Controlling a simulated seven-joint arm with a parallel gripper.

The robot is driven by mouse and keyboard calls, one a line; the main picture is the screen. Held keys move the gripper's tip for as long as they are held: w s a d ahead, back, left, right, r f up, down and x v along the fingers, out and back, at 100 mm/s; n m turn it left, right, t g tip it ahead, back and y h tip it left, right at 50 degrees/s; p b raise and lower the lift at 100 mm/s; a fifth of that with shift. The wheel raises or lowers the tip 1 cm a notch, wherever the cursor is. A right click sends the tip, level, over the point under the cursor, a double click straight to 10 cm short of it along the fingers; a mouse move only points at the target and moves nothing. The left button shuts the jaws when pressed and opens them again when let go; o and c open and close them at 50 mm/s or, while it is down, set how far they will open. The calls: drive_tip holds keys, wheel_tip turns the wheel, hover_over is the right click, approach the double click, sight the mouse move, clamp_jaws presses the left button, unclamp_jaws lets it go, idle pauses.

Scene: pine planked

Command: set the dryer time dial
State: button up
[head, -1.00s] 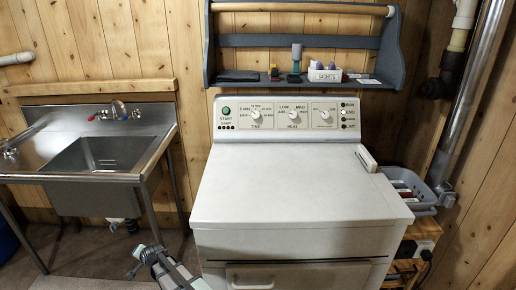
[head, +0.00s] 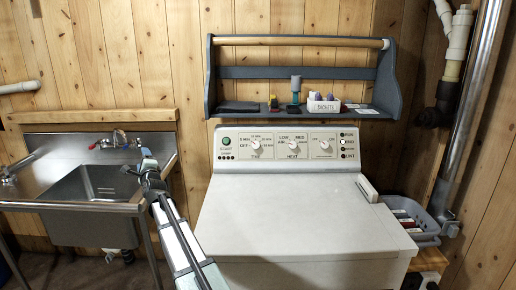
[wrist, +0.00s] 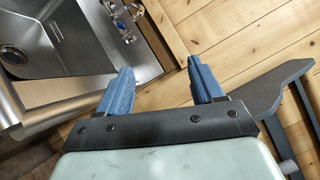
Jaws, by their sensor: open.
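The dryer (head: 300,215) is a white machine with an upright control panel at its back. The time dial (head: 255,144) is the leftmost white knob on that panel, to the right of the green start button (head: 226,141). The heat dial (head: 293,144) and a third dial (head: 325,144) sit to its right. My gripper (head: 148,160) is raised left of the dryer, in front of the sink, apart from the dial. In the wrist view its two blue fingers (wrist: 160,72) are spread with nothing between them. The dial does not show in the wrist view.
A steel sink (head: 90,185) stands at the left; it also shows in the wrist view (wrist: 65,50). A blue-grey shelf (head: 300,72) with small items hangs above the panel. A grey basket (head: 418,222) is right of the dryer.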

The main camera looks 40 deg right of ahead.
drive_tip(key=s+d+f+m+g, duration=0.1)
drive_tip(key=s+d, duration=0.2)
drive_tip(key=d, duration=0.5)
drive_tip(key=s+d+f+m+g, duration=0.1)
drive_tip(key=s+d, duration=0.2)
drive_tip(key=d, duration=0.4)
drive_tip(key=m+y, duration=0.1)
drive_tip(key=m, duration=0.1)
approach(256, 145)
drive_tip(key=shift+t, duration=0.3)
drive_tip(key=x, duration=0.8)
drive_tip(key=shift+w+f, duration=0.1)
drive_tip(key=shift+f, duration=0.2)
drive_tip(key=shift+c, duration=0.2)
drive_tip(key=c, duration=1)
drive_tip(key=shift+n+y, duration=0.4)
